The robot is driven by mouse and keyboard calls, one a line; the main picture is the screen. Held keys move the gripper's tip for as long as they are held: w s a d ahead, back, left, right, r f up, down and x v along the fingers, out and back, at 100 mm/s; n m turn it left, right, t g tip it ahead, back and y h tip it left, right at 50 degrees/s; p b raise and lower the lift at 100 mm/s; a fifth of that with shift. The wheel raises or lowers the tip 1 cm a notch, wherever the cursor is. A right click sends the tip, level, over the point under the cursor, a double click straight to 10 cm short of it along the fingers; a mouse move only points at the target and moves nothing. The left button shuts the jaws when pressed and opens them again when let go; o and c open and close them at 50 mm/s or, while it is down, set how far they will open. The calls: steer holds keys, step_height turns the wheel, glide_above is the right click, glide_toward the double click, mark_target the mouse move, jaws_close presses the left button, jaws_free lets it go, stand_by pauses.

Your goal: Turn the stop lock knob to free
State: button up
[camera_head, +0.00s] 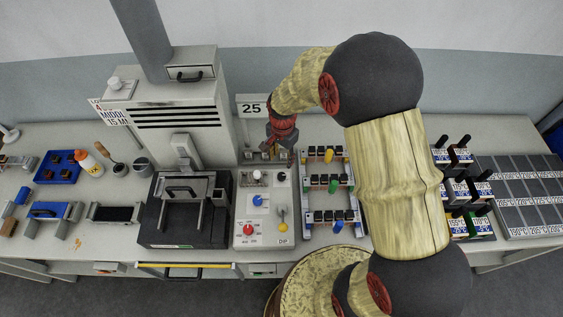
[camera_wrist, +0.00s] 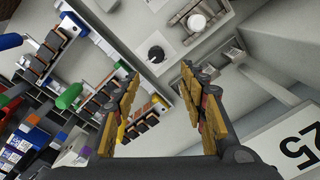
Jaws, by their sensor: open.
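The grey control panel (camera_head: 240,238) stands at the middle of the bench. It carries a red knob (camera_head: 248,229), a blue-handled lever (camera_head: 257,199), a yellow-tipped lever (camera_head: 283,226), a black knob (camera_head: 281,176) and a white knob (camera_head: 257,175). The labels are too small to read, so I cannot tell which is the stop lock knob. My gripper (camera_head: 273,152) is above the panel's back edge. In the wrist view my gripper (camera_wrist: 158,72) is open and empty.
A rack (camera_head: 308,237) with coloured handles and black connectors stands right of the panel. A black-based press (camera_head: 155,230) stands left. A "25" sign (camera_head: 252,108) is behind my gripper. My arm hides part of the bench right of the rack.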

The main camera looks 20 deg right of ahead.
mark_target(282, 175)
steer(key=shift+m+g, duration=0.3)
steer(key=shift+m, duration=0.3)
step_height(282, 175, down, 11)
steer(key=shift+s+f+p, duration=0.1)
steer(key=shift+p, duration=0.6)
steer(key=c, duration=0.3)
steer(key=c, duration=0.8)
